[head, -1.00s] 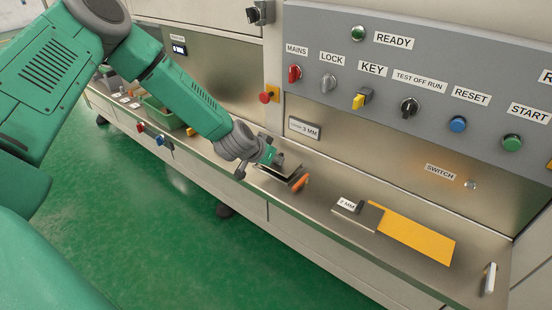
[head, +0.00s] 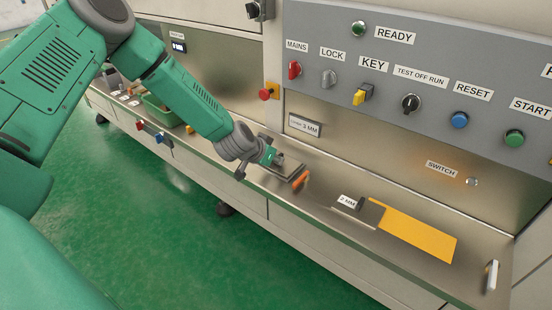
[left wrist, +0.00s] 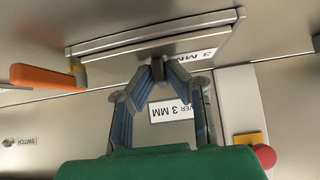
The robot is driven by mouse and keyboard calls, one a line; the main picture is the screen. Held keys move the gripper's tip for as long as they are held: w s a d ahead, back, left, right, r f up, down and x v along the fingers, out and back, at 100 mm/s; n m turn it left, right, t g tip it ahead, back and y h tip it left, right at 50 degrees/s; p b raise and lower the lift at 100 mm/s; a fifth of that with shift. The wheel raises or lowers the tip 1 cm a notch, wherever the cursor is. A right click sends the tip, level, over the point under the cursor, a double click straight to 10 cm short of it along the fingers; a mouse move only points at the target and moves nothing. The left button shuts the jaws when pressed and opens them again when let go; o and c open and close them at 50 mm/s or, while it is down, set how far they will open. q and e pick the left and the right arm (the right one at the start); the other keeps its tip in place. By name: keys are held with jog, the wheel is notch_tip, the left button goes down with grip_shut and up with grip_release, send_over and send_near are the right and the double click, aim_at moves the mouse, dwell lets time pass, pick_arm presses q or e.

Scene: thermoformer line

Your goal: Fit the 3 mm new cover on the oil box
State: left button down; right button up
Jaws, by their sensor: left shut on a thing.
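My left gripper (head: 277,159) reaches in from the left over the steel counter. In the left wrist view the fingers (left wrist: 157,75) meet at the edge of the cover (left wrist: 150,32), which bears an upside-down "3 MM" label. A second edge runs close along the cover there; I cannot tell whether they touch. The oil box is not clearly distinguishable, perhaps hidden under the cover. My right gripper is out of view.
An orange handle (head: 300,180) stands right beside the cover. A plate marked 2 MM (head: 369,214) lies farther right with a yellow sheet (head: 415,232). A red button (head: 265,94) and the control panel (head: 430,60) are behind. A green bin (head: 157,112) stands left.

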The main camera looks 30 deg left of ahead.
pick_arm(q)
jog(key=shift+f, duration=0.3)
jog(key=c, duration=1.5)
grip_release()
jog(key=shift+s+r, duration=0.1)
jog(key=shift+r, duration=0.1)
jog(key=v, duration=1.1)
jog(key=shift+s, duration=0.2)
jog(key=shift+a+r, duration=0.1)
